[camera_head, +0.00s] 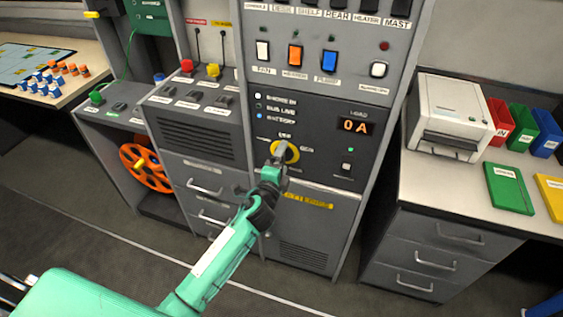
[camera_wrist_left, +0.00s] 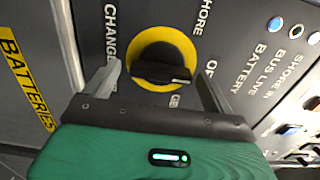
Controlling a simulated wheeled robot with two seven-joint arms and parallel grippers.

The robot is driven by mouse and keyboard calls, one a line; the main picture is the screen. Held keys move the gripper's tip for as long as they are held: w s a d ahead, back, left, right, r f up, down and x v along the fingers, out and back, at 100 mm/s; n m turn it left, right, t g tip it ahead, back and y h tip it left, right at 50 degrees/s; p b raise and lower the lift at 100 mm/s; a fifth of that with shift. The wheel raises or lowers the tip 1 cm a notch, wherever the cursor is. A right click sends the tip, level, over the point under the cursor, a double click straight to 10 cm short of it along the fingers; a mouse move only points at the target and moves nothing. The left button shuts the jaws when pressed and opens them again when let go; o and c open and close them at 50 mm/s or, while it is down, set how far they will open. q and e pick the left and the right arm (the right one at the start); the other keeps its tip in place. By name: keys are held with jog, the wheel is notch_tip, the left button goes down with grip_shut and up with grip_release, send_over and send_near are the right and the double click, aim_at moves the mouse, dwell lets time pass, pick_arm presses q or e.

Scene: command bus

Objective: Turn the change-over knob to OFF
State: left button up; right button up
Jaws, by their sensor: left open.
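The change-over knob (camera_wrist_left: 163,72) is a black grip bar on a yellow round plate, on the dark panel. In the wrist view its bar lies nearly level, its right end towards the gap between the partly hidden OFF and GEN labels. In the head view the yellow plate (camera_head: 291,153) shows partly behind my left gripper (camera_head: 281,154). That gripper is open at the panel, its fingers (camera_wrist_left: 157,72) on either side of the knob with gaps to the bar. Whether the tips touch the panel, I cannot tell.
Above the knob are indicator lamps (camera_head: 258,106) and a 0 A display (camera_head: 356,126), with rocker switches (camera_head: 295,56) higher up. A small switch (camera_head: 346,167) is right of the knob. A printer (camera_head: 450,112) stands on the right counter; an orange wheel (camera_head: 146,168) is at left.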

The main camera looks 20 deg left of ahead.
pick_arm(q)
jog(key=shift+s, duration=0.1)
jog(key=s+b, duration=0.1)
jog(key=s, duration=1.2)
jog(key=shift+s+a, duration=0.25)
jog(key=shift+s, duration=0.05)
pick_arm(e)
jog(key=w+r, duration=0.1)
jog(key=w+a+r, duration=0.1)
jog(key=r, duration=0.1)
jog(key=shift+w, duration=0.3)
